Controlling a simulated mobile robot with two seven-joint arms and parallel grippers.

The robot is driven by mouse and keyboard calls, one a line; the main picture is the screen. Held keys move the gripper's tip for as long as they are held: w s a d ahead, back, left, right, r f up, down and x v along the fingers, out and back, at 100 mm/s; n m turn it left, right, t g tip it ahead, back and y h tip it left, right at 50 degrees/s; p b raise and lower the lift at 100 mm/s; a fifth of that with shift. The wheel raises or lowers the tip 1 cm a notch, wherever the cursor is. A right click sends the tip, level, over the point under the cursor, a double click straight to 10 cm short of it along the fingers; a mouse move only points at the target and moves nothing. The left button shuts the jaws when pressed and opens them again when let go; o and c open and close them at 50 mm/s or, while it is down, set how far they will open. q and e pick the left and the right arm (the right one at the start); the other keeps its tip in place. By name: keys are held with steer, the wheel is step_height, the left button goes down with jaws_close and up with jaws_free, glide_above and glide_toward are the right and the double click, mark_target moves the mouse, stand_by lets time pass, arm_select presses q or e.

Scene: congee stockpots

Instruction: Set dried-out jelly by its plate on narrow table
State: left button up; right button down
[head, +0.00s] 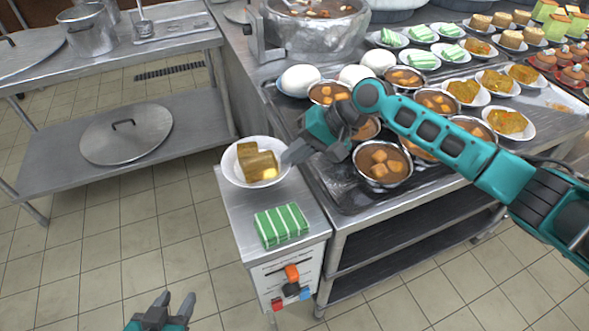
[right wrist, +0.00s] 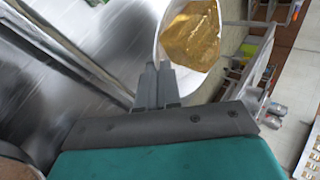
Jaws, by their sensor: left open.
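The dried-out jelly (head: 257,162) is a few brown-yellow blocks on a white plate (head: 231,171). The plate is at the far end of the narrow table (head: 243,208); I cannot tell whether it rests on the top or hangs just above it. My right gripper (head: 286,159) reaches the plate's right rim and looks shut on it. In the right wrist view its fingers (right wrist: 159,68) are close together at the white rim (right wrist: 162,38), beside the golden jelly (right wrist: 190,36). My left gripper (head: 172,305) is open and empty, low in front of the narrow table.
A folded green striped cloth (head: 281,225) lies on the narrow table's near part. The counter at right holds bowls of brown stew (head: 382,163), white eggs (head: 299,80) and a large pot (head: 315,35). A steel shelf table (head: 125,60) stands at left, with floor between.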

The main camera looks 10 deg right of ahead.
mark_target(295, 180)
step_height(295, 180, down, 4)
steer(key=shift+f+b, duration=0.2)
steer(key=shift+b, duration=0.15)
steer(key=c, duration=1.6)
jaws_free()
steer(key=p+v, duration=0.1)
steer(key=v, duration=1.1)
